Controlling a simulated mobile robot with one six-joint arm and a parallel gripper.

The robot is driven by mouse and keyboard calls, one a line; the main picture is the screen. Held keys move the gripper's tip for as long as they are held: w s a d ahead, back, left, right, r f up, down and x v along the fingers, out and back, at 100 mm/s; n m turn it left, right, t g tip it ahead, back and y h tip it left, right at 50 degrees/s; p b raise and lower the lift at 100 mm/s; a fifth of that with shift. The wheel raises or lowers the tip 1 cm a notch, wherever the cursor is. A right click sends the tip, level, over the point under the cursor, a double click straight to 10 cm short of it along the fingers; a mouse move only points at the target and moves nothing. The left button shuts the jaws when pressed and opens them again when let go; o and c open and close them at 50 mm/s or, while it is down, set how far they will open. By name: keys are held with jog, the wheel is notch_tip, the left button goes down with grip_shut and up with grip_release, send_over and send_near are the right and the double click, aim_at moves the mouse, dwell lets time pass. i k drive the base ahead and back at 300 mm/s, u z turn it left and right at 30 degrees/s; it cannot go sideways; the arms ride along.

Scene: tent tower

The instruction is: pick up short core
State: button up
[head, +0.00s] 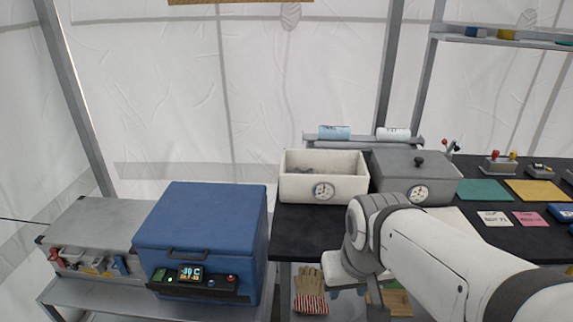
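No core can be made out with certainty. Two short rolls with small unreadable labels lie on a grey rack behind the boxes: a light blue roll (334,132) and a whiter roll (393,133). An open white box (325,190) with a round dial stands on the black table, with something grey and indistinct low inside. My arm reaches in from the lower right, its wrist in front of the table. My gripper (376,300) is low at the bottom edge, mostly hidden, and its fingers cannot be told apart.
A grey lidded box (414,168) with a dial stands right of the white box. A blue cooler (203,230) stands left. Gloves (310,290) hang at the table front. Green (484,191) and yellow (537,191) mats and small tools occupy the right side.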

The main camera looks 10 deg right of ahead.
aim_at(325, 133)
jog(key=i, duration=0.85)
jog(key=u, duration=0.05)
